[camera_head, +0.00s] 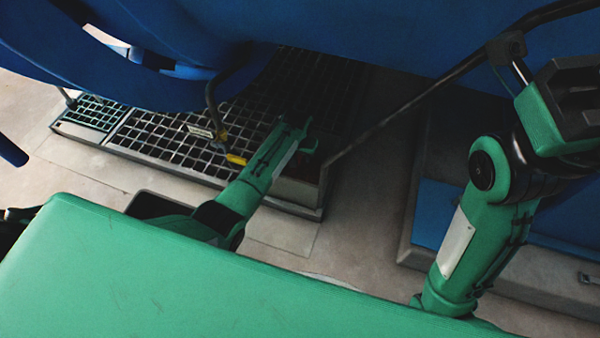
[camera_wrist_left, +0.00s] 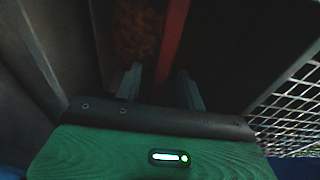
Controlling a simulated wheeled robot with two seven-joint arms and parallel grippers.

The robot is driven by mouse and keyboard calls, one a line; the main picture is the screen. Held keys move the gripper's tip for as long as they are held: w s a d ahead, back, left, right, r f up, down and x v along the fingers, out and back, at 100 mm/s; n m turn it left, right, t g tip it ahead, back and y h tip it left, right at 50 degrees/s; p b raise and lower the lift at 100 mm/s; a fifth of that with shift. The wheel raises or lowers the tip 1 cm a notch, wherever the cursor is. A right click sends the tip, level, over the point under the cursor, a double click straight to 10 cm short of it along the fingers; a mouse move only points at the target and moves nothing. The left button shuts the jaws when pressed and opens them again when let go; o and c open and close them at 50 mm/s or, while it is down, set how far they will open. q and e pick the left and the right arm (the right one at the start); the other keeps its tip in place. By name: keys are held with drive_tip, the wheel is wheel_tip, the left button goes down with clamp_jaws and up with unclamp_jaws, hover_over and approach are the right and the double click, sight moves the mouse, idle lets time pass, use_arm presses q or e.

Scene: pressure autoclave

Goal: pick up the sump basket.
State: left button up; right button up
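A red bar (camera_wrist_left: 173,38) runs through the gap between the fingers; I cannot see contact. A rusty brown surface (camera_wrist_left: 137,28) lies left of the bar. These may be parts of the sump basket, but the dim view does not show its whole shape. A bit of red (camera_head: 308,146) shows by the arm in the head view.
The floor grating (camera_head: 165,140) lies left of the arm, with a yellow-tagged part (camera_head: 236,159) above it. Large blue vessel parts (camera_head: 370,35) hang overhead. A dark rod (camera_head: 425,95) slants down to the sump's right edge. Bare floor (camera_head: 365,215) lies to the right.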

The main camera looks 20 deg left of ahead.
use_arm(q)
drive_tip(key=shift+f+b, duration=1.2)
drive_tip(key=shift+f, duration=0.7)
drive_tip(key=shift+c, duration=0.2)
clamp_jaws()
drive_tip(key=shift+w+r, duration=0.1)
